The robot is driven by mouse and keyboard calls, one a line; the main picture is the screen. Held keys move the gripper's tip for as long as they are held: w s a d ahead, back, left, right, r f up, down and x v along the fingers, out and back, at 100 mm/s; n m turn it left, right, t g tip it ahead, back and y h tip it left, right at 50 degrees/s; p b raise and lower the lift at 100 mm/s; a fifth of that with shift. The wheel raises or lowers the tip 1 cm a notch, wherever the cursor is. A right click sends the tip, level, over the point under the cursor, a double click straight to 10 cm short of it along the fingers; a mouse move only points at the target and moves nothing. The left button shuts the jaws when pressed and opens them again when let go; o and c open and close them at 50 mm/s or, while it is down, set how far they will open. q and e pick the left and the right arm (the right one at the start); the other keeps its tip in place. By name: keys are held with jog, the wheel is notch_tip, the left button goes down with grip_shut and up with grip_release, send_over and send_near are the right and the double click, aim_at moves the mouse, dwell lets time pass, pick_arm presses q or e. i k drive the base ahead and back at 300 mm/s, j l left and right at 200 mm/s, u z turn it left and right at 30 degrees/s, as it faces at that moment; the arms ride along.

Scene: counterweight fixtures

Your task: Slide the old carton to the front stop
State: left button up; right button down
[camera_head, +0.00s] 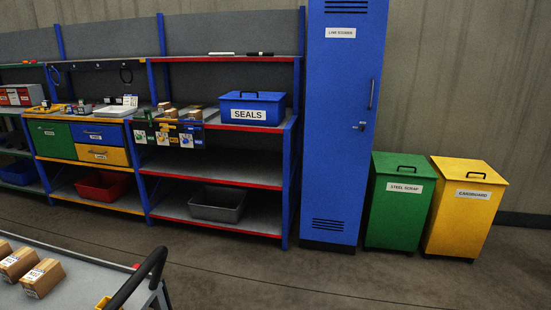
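Several small brown cartons (195,115) stand on the middle level of the shelf rack, behind a dark front strip (177,134) with colored picture labels. Which of them is the old carton I cannot tell, as they are small and partly overlap. More brown cartons (43,279) with white labels lie on a grey cart top (82,276) at the lower left. I cannot make out a front stop for certain. Neither of my grippers is in view.
A blue SEALS box (252,108) stands right of the shelf cartons. A grey bin (217,204) and red bin (103,184) sit below. A black cart handle (139,276) rises in front. A blue locker (340,125), green bin (399,203) and yellow bin (464,210) stand right. Floor between is clear.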

aim_at(162, 108)
jog(key=i+l+z, duration=0.15)
jog(key=i, duration=0.8)
jog(key=i+l+z, duration=0.15)
jog(key=i, duration=0.85)
jog(key=i+j+u, duration=0.2)
jog(key=i+u, duration=1.05)
jog(key=u, duration=0.15)
jog(key=i+l+u, duration=0.3)
jog(key=u, duration=0.15)
jog(key=i+j+u, duration=0.35)
jog(key=i, duration=0.3)
jog(key=i+u, duration=0.35)
jog(key=i, duration=0.3)
jog(key=i+l+u, duration=0.15)
jog(key=i+u, duration=0.2)
jog(key=i, duration=0.35)
jog(key=i+z, duration=0.45)
jog(key=i+j+z, duration=0.7)
jog(key=i+z, duration=0.15)
jog(key=i, duration=0.15)
